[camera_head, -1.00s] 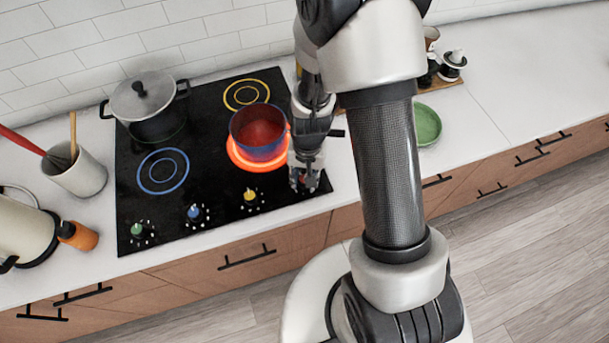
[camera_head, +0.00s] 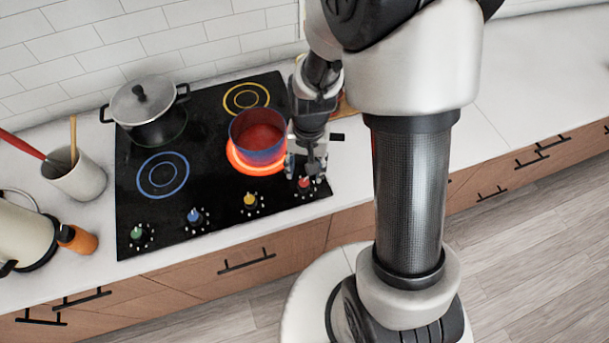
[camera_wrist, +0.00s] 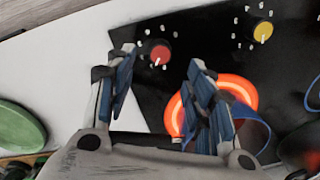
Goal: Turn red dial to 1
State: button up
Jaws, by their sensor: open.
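The red dial (camera_head: 304,183) sits at the right front corner of the black cooktop, with white marks around it. In the wrist view the red dial (camera_wrist: 160,54) lies beyond and between the fingertips, its white pointer line toward the lower part of the knob. My gripper (camera_head: 306,168) is just behind and above the dial in the head view. In the wrist view my gripper (camera_wrist: 162,62) is open and empty, its blue-padded fingers apart and no finger visibly touching the dial. The burner beside the gripper glows red-orange (camera_head: 236,158).
A blue pot with red inside (camera_head: 257,132) stands on the glowing burner, close left of my gripper. Yellow (camera_head: 250,200), blue (camera_head: 195,216) and green (camera_head: 138,231) dials line the front edge. A lidded pot (camera_head: 147,108) stands back left. A green bowl (camera_wrist: 20,135) shows at left.

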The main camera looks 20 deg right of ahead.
jog(key=shift+d+r, duration=0.1)
jog(key=shift+r, duration=2.3)
